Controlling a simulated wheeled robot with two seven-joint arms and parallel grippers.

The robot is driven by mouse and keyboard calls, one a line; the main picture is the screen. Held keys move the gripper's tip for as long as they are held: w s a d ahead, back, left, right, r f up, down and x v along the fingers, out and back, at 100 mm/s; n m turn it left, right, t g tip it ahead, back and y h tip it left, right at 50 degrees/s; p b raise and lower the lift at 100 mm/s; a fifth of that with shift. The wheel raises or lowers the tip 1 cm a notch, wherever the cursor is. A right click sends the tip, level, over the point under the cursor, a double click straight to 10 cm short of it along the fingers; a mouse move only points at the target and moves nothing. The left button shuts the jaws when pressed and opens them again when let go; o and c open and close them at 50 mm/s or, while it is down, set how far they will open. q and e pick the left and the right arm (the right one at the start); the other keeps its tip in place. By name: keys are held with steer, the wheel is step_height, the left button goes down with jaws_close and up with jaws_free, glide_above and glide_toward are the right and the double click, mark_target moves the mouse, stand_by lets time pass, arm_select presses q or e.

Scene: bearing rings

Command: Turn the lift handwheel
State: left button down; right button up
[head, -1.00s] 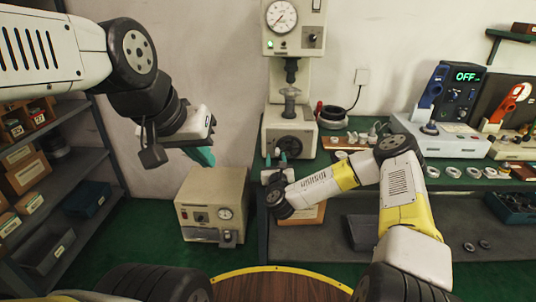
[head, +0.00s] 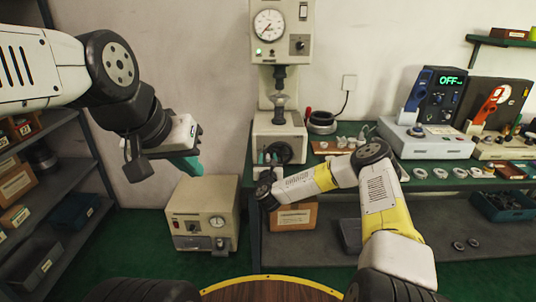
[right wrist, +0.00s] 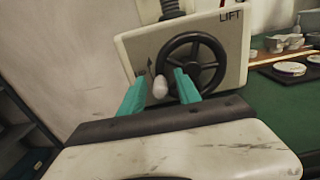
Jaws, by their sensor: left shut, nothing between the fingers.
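The lift handwheel (right wrist: 190,66) is a black spoked wheel on a pale housing marked LIFT, with a whitish knob (right wrist: 160,87) at its lower left rim. In the head view the handwheel (head: 279,152) is on the front of the press base, partly covered by my right gripper. My right gripper (right wrist: 160,92) has its two teal fingers spread, one on each side of the knob in the picture; I cannot tell whether they touch it. It also shows in the head view (head: 270,158). My left gripper (head: 188,166) is shut and empty, held in the air left of the press.
The press (head: 281,45) carries a dial gauge above. A beige box with a small gauge (head: 202,216) stands on the floor to the left. The green bench (head: 440,180) holds rings, a wooden board and a device reading OFF (head: 425,140). Shelves stand at far left.

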jaws_close()
